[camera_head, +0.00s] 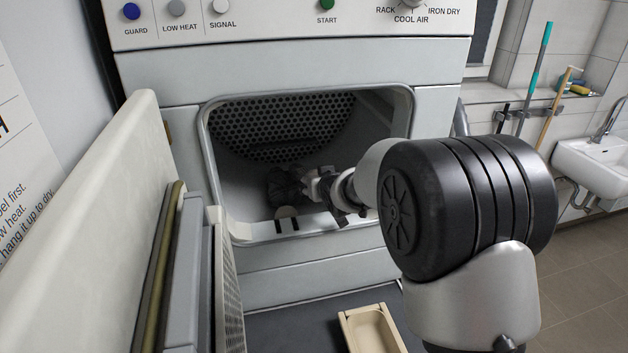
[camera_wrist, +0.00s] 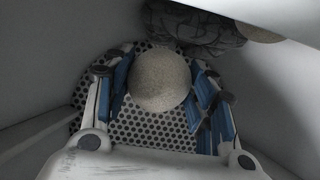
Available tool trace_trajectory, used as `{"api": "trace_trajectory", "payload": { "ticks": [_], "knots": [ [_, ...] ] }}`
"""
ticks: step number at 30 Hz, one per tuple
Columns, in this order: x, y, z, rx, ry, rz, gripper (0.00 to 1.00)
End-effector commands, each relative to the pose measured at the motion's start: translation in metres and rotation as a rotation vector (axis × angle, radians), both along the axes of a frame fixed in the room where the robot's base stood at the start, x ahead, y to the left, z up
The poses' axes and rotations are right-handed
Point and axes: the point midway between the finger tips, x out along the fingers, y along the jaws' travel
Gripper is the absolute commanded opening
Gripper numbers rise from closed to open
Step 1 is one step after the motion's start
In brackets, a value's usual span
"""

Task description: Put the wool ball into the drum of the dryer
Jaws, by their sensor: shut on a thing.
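The wool ball (camera_wrist: 160,82) is round and beige-grey. In the wrist view it sits between the blue-padded fingers of my gripper (camera_wrist: 161,92), which is shut on it. In the head view my gripper (camera_head: 318,188) reaches through the open front of the dryer (camera_head: 275,258) into the drum (camera_head: 285,122). The drum's perforated back wall shows behind the ball in the wrist view. I cannot clearly make out the held ball in the head view.
A dark crumpled cloth (camera_head: 285,186) lies in the drum beside my gripper. A small pale rounded thing (camera_head: 287,212) lies near the opening's lower rim. The open door (camera_head: 140,215) stands at left. A cream tray (camera_head: 371,330) lies below in front.

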Motion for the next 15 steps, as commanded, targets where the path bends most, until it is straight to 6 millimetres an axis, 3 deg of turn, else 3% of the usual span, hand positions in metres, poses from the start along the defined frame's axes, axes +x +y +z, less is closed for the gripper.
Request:
{"api": "trace_trajectory", "payload": {
  "ticks": [4,5,15],
  "knots": [
    [-0.0001,0.0002,-0.0002,0.000,0.000,0.000,0.25],
    [-0.0001,0.0002,-0.0002,0.000,0.000,0.000,0.53],
    [-0.0002,0.0003,-0.0003,0.001,0.000,0.000,0.74]
  ]
}}
